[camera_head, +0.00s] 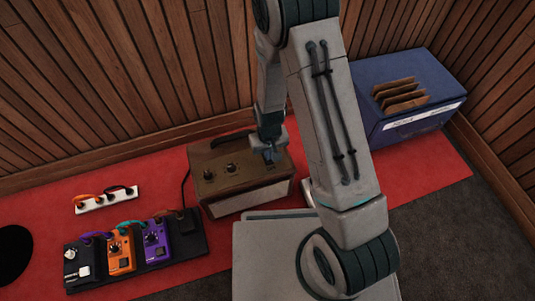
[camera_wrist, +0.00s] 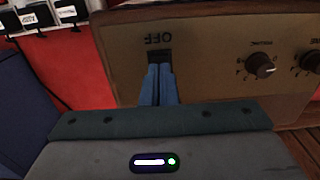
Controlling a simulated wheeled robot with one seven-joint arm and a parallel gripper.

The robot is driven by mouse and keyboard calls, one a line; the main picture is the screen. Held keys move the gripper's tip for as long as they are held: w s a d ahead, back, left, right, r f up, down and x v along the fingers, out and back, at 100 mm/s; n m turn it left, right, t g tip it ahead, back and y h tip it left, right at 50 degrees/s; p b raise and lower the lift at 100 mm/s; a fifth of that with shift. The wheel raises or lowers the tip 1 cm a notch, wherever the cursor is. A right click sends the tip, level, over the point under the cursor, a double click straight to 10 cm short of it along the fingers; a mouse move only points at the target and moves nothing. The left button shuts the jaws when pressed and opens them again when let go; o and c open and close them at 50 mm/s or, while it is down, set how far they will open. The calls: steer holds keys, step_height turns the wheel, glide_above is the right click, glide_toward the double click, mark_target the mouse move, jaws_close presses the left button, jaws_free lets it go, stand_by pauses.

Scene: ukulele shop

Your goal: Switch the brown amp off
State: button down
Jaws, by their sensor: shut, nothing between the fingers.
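The brown amp (camera_head: 221,191) stands on the red carpet near the wood-panelled wall, with knobs on its top panel and a pale grille in front. In the wrist view its panel (camera_wrist: 205,85) fills much of the picture, with the word OFF upside down above a dark switch (camera_wrist: 159,55). My gripper (camera_head: 270,154) is over the right part of the amp's top. Its blue fingers (camera_wrist: 161,69) are shut together with nothing between them, their tips at the switch. The tips partly hide the switch, so I cannot tell its position or whether they touch it.
A black pedalboard (camera_head: 188,252) with several pedals lies front left of the amp. A white power strip (camera_head: 93,205) with plugs lies behind it. A blue box (camera_head: 385,143) holding brown sleeves stands at the right. Bare red carpet (camera_head: 150,180) lies left of the amp.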

step_height(320, 180, up, 6)
steer(key=p, duration=0.4)
steer(key=shift+r, duration=0.1)
stand_by(0.5)
steer(key=s+d+r+m+t+p, duration=0.1)
steer(key=d+r+p, duration=0.2)
steer(key=r+p, duration=1.05)
steer(key=d+r+m+p, duration=0.1)
steer(key=d+r+p, duration=0.3)
steer(key=r, duration=1.9)
steer(key=s+d+r+p, duration=0.1)
steer(key=s+r+p, duration=0.2)
steer(key=r+p, duration=0.3)
steer(key=s+d+r+m+t+p, duration=0.1)
steer(key=s+r+p, duration=0.3)
steer(key=r, duration=1)
steer(key=s+d+r+p, duration=0.3)
steer(key=s+r+p, duration=0.1)
steer(key=r+p, duration=0.4)
step_height(320, 180, up, 2)
steer(key=shift+r+t+p, duration=0.1)
steer(key=shift+t+p, duration=0.3)
